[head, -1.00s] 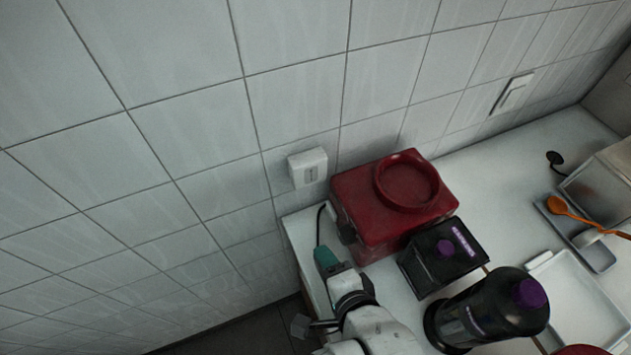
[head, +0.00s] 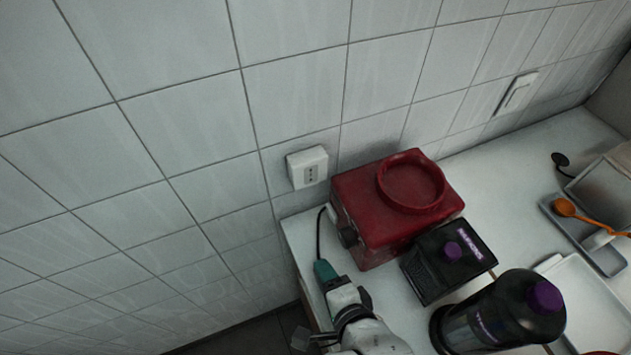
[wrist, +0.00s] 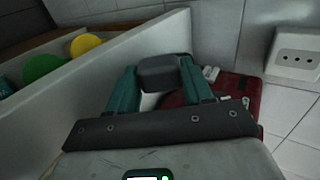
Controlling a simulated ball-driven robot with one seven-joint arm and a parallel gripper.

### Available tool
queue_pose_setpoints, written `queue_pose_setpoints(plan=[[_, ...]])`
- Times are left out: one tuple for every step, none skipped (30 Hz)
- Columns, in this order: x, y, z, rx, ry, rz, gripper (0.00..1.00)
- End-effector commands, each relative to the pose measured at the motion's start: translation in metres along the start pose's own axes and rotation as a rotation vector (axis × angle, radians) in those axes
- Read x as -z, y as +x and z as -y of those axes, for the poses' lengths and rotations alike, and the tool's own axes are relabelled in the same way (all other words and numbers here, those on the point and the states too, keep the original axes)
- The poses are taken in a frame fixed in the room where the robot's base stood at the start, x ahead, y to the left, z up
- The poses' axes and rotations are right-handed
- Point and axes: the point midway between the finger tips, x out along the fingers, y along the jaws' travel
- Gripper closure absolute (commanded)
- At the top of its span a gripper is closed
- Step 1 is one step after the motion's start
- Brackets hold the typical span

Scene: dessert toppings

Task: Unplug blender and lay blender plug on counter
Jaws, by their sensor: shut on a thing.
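The red blender base (head: 365,232), with a round collar on top, stands on the white counter (head: 300,232) against the tiled wall. A black cord (head: 319,232) runs beside it down to my gripper (head: 325,270). In the wrist view my gripper (wrist: 160,88) has its teal fingers shut on the dark grey blender plug (wrist: 163,72). The plug is apart from the white wall socket (head: 308,167). The socket's holes are bare, also in the wrist view (wrist: 296,55). My gripper is near the counter's left end; whether the plug touches the counter cannot be told.
A black box with a purple cap (head: 447,260) and a dark jar with a purple lid (head: 495,315) stand right of the blender. A white tray (head: 600,310) and an orange spoon (head: 570,208) lie farther right. A narrow counter strip is clear beside the blender.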

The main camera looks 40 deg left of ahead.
Motion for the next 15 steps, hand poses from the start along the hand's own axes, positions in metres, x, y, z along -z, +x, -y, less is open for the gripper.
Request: queue_pose_setpoints(plan=[[0.0000, 0.0023, -0.0035, 0.000, 0.000, 0.000, 0.98], [0.0000, 0.0029, -0.0045, -0.001, 0.000, 0.000, 0.98], [0.0000, 0.0024, -0.0036, 0.000, 0.000, 0.000, 0.48], [0.0000, 0.0021, -0.0032, 0.000, 0.000, 0.000, 0.45], [0.0000, 0.0021, -0.0033, 0.000, 0.000, 0.000, 0.42], [-0.0001, 0.0021, -0.0035, -0.001, 0.000, 0.000, 0.38], [-0.0001, 0.0021, -0.0036, -0.001, 0.000, 0.000, 0.35], [-0.0001, 0.0021, -0.0039, -0.002, 0.001, 0.000, 0.32], [-0.0002, 0.0021, -0.0042, -0.003, 0.001, 0.001, 0.28], [-0.0002, 0.0022, -0.0046, -0.004, 0.001, 0.001, 0.26], [-0.0003, 0.0022, -0.0050, -0.005, 0.001, 0.001, 0.23], [-0.0003, 0.0023, -0.0056, -0.006, 0.002, 0.001, 0.20], [-0.0003, 0.0023, -0.0060, -0.007, 0.002, 0.001, 0.20], [-0.0004, 0.0024, -0.0066, -0.008, 0.002, 0.002, 0.20], [-0.0005, 0.0025, -0.0072, -0.010, 0.002, 0.002, 0.20]])
